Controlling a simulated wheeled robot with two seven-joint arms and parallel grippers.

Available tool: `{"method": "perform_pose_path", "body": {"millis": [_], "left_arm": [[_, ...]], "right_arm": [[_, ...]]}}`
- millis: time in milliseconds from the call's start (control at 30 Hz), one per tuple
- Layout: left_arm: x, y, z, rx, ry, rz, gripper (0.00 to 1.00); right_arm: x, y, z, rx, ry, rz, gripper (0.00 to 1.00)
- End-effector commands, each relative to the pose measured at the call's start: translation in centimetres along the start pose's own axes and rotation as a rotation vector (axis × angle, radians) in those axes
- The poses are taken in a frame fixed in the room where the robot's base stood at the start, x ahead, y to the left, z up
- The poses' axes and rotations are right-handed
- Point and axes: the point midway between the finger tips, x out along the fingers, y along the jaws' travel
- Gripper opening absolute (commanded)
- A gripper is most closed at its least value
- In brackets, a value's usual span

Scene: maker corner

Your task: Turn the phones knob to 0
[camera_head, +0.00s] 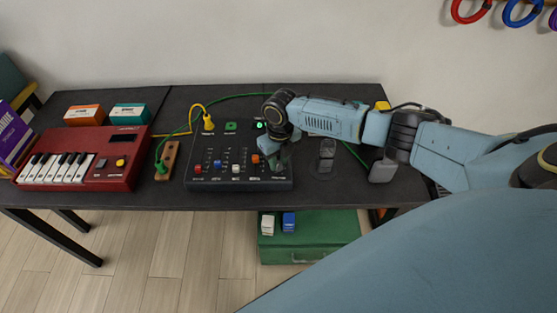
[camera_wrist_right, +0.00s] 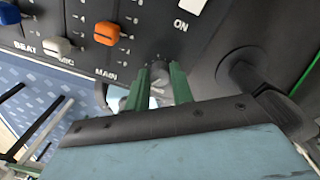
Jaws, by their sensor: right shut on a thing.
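The black mixer (camera_head: 240,183) lies on the table, with a row of slider caps along its front half. My right gripper (camera_head: 283,153) reaches down onto the mixer's right end. In the right wrist view its green fingers (camera_wrist_right: 157,88) are shut on a small grey knob (camera_wrist_right: 160,72), right of the MAIN slider's orange cap (camera_wrist_right: 107,33). The knob's label and pointer are hidden, so its setting cannot be read. My left gripper is not in view.
A red keyboard (camera_head: 125,170) stands at the left, with a wooden block (camera_head: 169,157) between it and the mixer. Yellow and green cables run behind the mixer. A dark upright object (camera_head: 326,155) stands close to the right of the gripper. A green case (camera_head: 310,238) sits below the table.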

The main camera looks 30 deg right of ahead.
Motion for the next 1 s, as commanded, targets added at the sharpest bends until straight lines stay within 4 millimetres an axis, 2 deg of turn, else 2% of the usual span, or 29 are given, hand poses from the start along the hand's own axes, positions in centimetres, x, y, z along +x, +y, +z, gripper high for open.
{"method": "perform_pose_path", "body": {"millis": [400,433,600,867,1000], "left_arm": [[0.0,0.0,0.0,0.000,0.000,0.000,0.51],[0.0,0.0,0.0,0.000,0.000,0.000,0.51],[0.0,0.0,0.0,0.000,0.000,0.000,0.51],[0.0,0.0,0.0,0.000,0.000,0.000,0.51],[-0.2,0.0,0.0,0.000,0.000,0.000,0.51]], "right_arm": [[-0.1,0.0,0.0,-0.007,0.001,0.001,0.01],[0.0,0.0,0.0,-0.007,0.001,0.001,0.25],[0.0,0.0,0.0,-0.006,0.001,0.001,0.45],[-0.1,0.0,0.0,-0.006,0.000,0.000,0.45],[-1.1,0.0,0.1,-0.007,-0.002,0.001,0.45]]}}
